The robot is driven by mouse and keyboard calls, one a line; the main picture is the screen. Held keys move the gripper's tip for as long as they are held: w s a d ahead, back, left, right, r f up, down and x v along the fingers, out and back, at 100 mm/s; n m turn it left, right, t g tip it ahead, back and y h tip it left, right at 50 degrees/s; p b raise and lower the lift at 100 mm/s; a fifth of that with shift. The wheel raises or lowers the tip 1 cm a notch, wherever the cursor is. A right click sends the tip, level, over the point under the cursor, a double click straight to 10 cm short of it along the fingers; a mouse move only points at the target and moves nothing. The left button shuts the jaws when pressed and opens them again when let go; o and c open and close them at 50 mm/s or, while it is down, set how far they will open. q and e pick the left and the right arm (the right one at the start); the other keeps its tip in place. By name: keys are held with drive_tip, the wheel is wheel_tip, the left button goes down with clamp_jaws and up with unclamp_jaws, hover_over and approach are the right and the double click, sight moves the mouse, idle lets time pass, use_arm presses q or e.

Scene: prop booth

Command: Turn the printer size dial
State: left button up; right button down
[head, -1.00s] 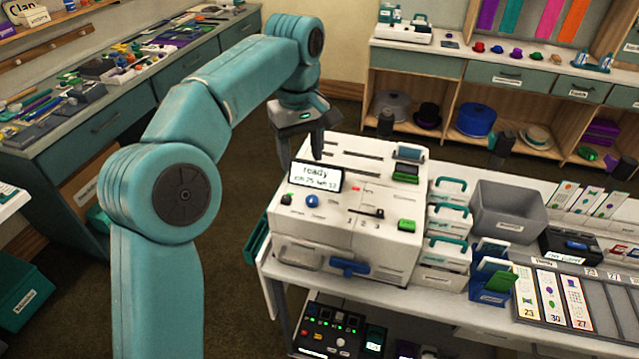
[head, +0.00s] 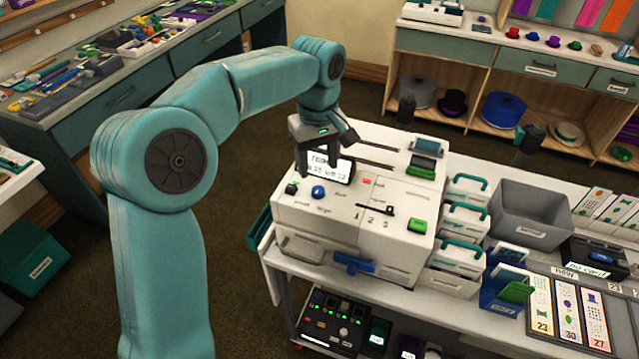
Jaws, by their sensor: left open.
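The white printer (head: 388,243) stands on the bench in the middle of the head view. On its top is a small display (head: 338,171), partly hidden by my gripper. In front of the display are a round blue dial (head: 318,192) and a small dark knob (head: 292,188); their labels are too blurred to read. My left gripper (head: 318,168) is open and points down over the display, just behind the blue dial. I see nothing between its fingers, and it appears apart from the dial. My right gripper is not in view.
The printer top also has a red button (head: 366,182), a black slider (head: 376,209) marked 1 2 3 and a green button (head: 418,226). White boxes with teal handles (head: 464,222) and a grey bin (head: 537,217) stand to the right.

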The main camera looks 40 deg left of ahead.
sight(318, 190)
use_arm(q)
drive_tip(key=f, duration=0.5)
drive_tip(key=shift+s+d+f, duration=0.15)
drive_tip(key=shift+s+f, duration=0.05)
drive_tip(key=shift+f, duration=0.1)
drive_tip(key=shift+w+f, duration=0.2)
drive_tip(key=shift+f, duration=0.35)
drive_tip(key=shift+s+r, duration=0.1)
drive_tip(key=shift+s, duration=0.05)
drive_tip(key=shift+c, duration=1)
drive_tip(key=c, duration=0.9)
